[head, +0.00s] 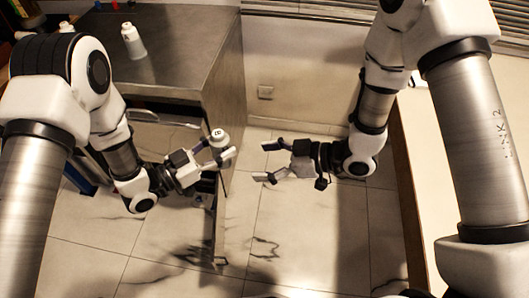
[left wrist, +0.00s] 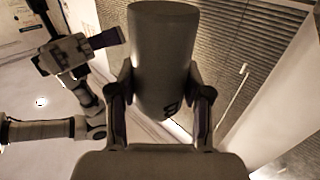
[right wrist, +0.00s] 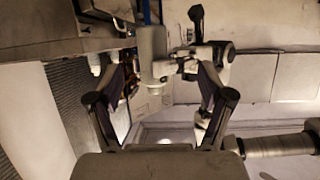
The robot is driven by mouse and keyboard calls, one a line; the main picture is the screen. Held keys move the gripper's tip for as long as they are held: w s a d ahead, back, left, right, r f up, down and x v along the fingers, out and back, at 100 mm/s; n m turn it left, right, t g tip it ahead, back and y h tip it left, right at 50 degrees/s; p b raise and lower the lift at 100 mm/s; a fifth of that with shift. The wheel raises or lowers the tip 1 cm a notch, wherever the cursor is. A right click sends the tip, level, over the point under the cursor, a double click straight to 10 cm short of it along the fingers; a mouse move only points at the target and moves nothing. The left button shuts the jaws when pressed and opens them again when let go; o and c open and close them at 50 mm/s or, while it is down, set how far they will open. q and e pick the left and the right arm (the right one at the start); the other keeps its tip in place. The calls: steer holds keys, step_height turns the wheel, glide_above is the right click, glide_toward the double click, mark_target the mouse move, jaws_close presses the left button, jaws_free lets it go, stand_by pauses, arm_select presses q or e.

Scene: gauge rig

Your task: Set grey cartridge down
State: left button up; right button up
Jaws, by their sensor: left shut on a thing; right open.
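The grey cartridge (head: 218,138) is held in the air in front of the counter. My left gripper (head: 217,149) is shut on it. In the left wrist view the cartridge (left wrist: 162,55) is a plain grey cylinder with a dark mark low on its side, and a finger presses each side. My right gripper (head: 264,162) is open and empty, to the right of the cartridge and apart from it. In the right wrist view the cartridge (right wrist: 152,55) shows beyond the open fingers, beside my left gripper.
A dark-topped counter (head: 185,65) stands at the upper left, with a white bottle (head: 132,41) on it. An opened drawer or door (head: 219,225) shows below my left gripper. A pale surface (head: 445,190) lies at the right. Tiled floor (head: 305,225) is open in the middle.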

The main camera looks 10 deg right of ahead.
steer(key=x, duration=0.8)
steer(key=w+r+x, duration=0.1)
steer(key=x, duration=0.2)
steer(key=shift+w+a, duration=0.2)
steer(key=shift+a, duration=0.15)
steer(key=shift+c, duration=0.4)
steer(key=c, duration=1.3)
arm_select(q)
steer(key=o, duration=1.4)
arm_select(e)
steer(key=shift+c, duration=0.2)
arm_select(q)
steer(key=shift+f, duration=0.1)
